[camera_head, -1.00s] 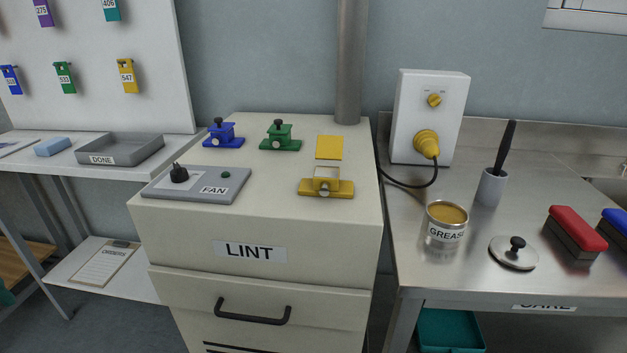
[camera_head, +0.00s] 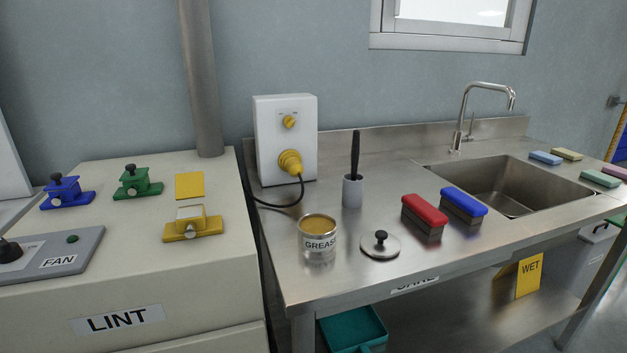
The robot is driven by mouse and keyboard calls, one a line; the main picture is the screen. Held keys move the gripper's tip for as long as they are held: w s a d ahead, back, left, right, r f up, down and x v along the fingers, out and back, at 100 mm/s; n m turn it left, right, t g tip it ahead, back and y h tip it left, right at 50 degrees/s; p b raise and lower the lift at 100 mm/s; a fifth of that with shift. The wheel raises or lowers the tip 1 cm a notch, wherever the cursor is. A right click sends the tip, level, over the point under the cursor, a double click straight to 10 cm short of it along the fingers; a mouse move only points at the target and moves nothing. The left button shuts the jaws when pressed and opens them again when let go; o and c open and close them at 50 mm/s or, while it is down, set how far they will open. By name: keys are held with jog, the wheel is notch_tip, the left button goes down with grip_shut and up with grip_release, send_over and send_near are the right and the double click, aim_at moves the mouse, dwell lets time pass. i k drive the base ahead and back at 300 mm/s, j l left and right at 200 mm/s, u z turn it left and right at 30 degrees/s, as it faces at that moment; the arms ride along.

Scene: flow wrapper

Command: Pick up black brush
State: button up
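The black brush (camera_head: 355,150) stands upright in a small grey cup (camera_head: 352,192) on the steel counter. Only its dark handle shows above the rim; its lower end is hidden inside the cup. The cup stands behind the open grease tin (camera_head: 318,243) and to the right of the white socket box. My gripper is not in view.
A round lid (camera_head: 380,244), a red-backed brush (camera_head: 424,213) and a blue-backed brush (camera_head: 463,204) lie right of the cup. The white box (camera_head: 285,135) with its yellow plug and black cable stands left. A sink (camera_head: 515,187) is farther right.

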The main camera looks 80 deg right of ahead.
aim_at(355, 147)
jog(key=z, duration=1.85)
jog(key=l+u, duration=0.2)
jog(key=l, duration=0.15)
jog(key=k+l+u, duration=0.15)
jog(key=l, duration=0.25)
